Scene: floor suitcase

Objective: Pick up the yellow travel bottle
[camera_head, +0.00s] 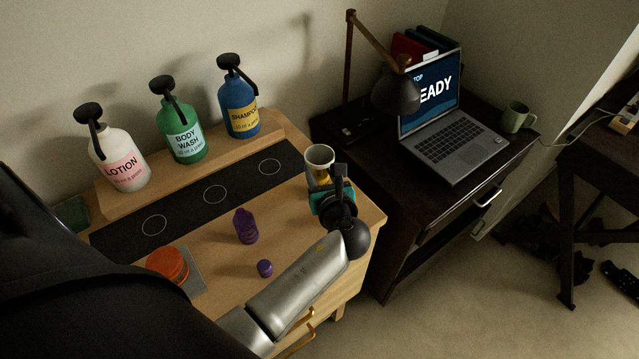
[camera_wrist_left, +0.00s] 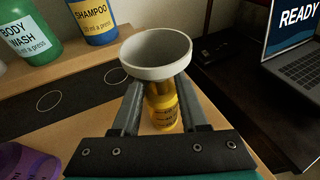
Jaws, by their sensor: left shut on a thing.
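The yellow travel bottle (camera_head: 322,175) is at the right end of the wooden dresser, with a pale, wide-mouthed funnel (camera_head: 320,156) over its top. In the left wrist view the bottle (camera_wrist_left: 162,108) shows between the fingers, below the funnel (camera_wrist_left: 157,53). My left gripper (camera_wrist_left: 158,92) is shut on the bottle near its neck. The exact contact is hidden under the funnel rim. I cannot tell whether the bottle's base touches the dresser. In the head view my left gripper (camera_head: 329,190) partly covers the bottle. My right gripper is not in view.
Lotion (camera_head: 118,157), body wash (camera_head: 180,128) and shampoo (camera_head: 238,105) pump bottles stand on a raised shelf behind a black mat (camera_head: 185,206) with circles. A purple bottle (camera_head: 245,227), purple cap (camera_head: 265,268) and orange container (camera_head: 168,264) are in front. A lamp (camera_head: 397,94) and laptop (camera_head: 450,135) are right.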

